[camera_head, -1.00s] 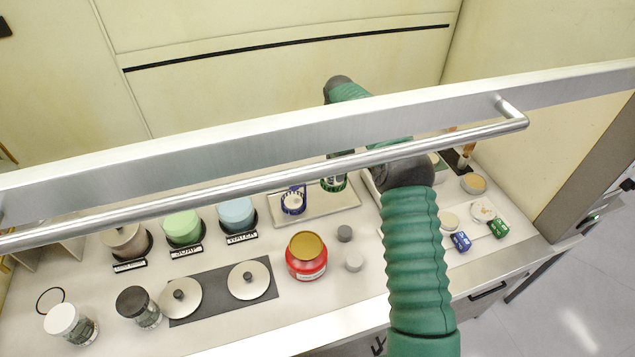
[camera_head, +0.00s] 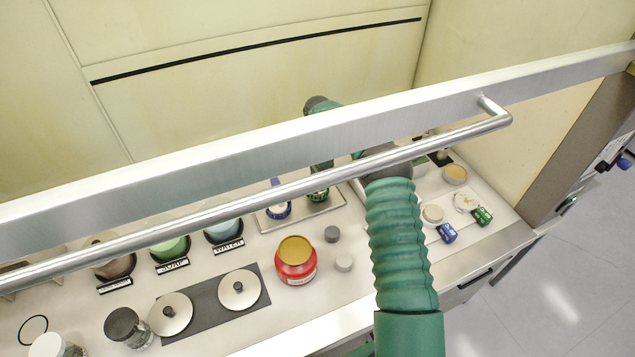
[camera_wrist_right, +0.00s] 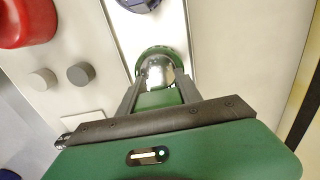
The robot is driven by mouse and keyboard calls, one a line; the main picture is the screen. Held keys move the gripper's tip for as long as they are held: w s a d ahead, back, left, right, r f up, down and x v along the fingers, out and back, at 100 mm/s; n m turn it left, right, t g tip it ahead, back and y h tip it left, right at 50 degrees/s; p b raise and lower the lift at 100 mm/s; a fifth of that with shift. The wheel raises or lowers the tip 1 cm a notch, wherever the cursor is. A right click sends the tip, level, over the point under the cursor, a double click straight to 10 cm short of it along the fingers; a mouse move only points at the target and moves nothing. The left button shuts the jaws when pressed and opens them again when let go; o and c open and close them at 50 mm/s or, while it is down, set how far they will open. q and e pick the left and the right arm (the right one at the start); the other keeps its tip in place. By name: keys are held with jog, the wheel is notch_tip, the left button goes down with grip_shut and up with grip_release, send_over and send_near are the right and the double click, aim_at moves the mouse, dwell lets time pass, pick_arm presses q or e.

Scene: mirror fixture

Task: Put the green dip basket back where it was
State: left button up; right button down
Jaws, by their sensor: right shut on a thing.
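The green dip basket (camera_head: 317,196) stands at the back of a pale tray (camera_head: 328,208), partly hidden behind the metal bar. In the right wrist view its green rim (camera_wrist_right: 150,51) surrounds a shiny metal part between my fingers. My right gripper (camera_wrist_right: 158,84) is shut on the green dip basket; whether the basket touches the tray is unclear. A blue dip basket (camera_head: 278,211) sits beside it on the left, and its edge shows at the top of the wrist view (camera_wrist_right: 140,4). My left gripper is not in view.
A metal sash with a bar handle (camera_head: 250,191) crosses above the counter.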

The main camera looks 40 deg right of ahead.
jog(key=shift+s+f+p, duration=0.1)
jog(key=shift+f+p, duration=0.35)
jog(key=shift+f, duration=0.2)
jog(key=shift+d+f, duration=0.15)
jog(key=shift+f, duration=0.3)
jog(key=shift+f, duration=0.1)
jog(key=c, duration=1.2)
grip_release()
jog(key=shift+c, duration=0.2)
jog(key=o, duration=0.4)
